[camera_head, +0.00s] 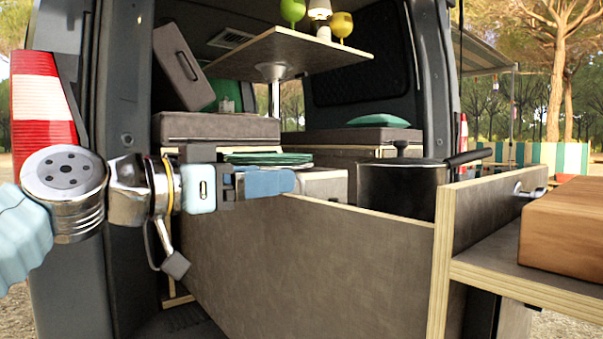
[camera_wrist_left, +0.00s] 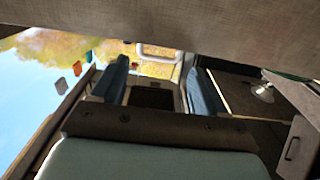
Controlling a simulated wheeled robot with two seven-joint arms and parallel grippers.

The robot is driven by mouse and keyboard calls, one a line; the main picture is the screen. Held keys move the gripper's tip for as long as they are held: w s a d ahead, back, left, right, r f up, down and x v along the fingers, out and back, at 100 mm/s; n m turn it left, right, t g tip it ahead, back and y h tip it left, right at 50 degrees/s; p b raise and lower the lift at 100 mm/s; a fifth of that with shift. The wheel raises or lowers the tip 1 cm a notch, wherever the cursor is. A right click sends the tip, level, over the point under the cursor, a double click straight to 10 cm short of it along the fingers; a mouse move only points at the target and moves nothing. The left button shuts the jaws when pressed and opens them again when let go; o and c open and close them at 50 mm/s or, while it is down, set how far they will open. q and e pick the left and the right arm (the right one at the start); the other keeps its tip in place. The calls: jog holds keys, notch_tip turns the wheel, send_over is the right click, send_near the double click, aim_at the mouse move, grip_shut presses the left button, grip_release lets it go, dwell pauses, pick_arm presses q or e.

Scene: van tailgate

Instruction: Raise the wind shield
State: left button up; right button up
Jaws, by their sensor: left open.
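No part is clearly marked as the wind shield. A large grey-brown panel (camera_head: 320,255) with a pale wooden top edge stands upright across the van's rear opening. My left gripper (camera_head: 290,182) reaches in from the left, its blue fingers level with the panel's top edge near its left end; I cannot tell whether they touch it. In the left wrist view my blue fingers (camera_wrist_left: 160,85) stand apart with a gap between them. Past them shows a light metal handle (camera_wrist_left: 158,52); nothing is clearly gripped. My right gripper is not in view.
A black pot (camera_head: 400,190) stands behind the panel. Green plates (camera_head: 268,158) are stacked behind my left gripper. A wooden block (camera_head: 567,228) sits on the shelf at right. A small table (camera_head: 290,50) holds green and yellow glasses above.

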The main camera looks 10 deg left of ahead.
pick_arm(q)
jog(key=p+x, duration=0.1)
jog(key=x, duration=0.6)
jog(key=shift+w+d, duration=0.1)
jog(key=shift+c, duration=0.2)
